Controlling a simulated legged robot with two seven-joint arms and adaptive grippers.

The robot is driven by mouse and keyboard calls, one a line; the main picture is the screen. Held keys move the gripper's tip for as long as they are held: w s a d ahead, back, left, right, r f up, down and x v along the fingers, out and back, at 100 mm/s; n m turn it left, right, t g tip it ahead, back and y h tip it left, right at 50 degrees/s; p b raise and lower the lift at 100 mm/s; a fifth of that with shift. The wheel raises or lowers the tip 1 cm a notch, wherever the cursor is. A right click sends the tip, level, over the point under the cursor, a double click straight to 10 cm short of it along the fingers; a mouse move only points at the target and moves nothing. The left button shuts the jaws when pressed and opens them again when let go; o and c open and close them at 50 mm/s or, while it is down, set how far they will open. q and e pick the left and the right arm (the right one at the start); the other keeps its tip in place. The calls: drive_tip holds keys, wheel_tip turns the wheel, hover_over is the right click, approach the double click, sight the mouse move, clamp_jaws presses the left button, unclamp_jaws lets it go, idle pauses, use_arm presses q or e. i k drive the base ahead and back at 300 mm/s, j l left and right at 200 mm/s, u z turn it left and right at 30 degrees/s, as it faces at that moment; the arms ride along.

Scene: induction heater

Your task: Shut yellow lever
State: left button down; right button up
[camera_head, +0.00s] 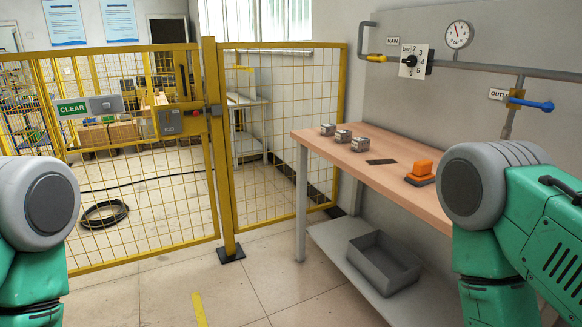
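A small yellow lever (376,58) sits on the grey pipe at the upper right, just left of a white numbered dial plate (416,61) and below a sign reading MAIN. It points sideways, roughly in line with the horizontal pipe. A blue lever (538,105) with a yellow body stands farther right, by the OUTLET sign. My green arms show at the lower left and lower right edges. Neither gripper is in view, and neither arm is near the yellow lever.
A wooden-topped table (390,186) stands along the right wall, with metal blocks (343,136) and an orange object (421,169) on it. A grey bin (384,263) sits on its lower shelf. A yellow mesh fence (229,150) closes off the left. The floor between is clear.

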sight(383, 59)
drive_tip(key=i+j+z, duration=0.1)
drive_tip(key=i+z, duration=0.35)
drive_tip(key=i+j+z, duration=0.25)
drive_tip(key=i+z, duration=0.15)
drive_tip(key=i+j+z, duration=0.65)
drive_tip(key=j+z, duration=0.2)
drive_tip(key=i+j+z, duration=0.2)
drive_tip(key=j, duration=0.2)
drive_tip(key=i+j+z, duration=0.25)
drive_tip(key=j, duration=0.15)
drive_tip(key=k+l, duration=0.05)
drive_tip(key=k, duration=0.05)
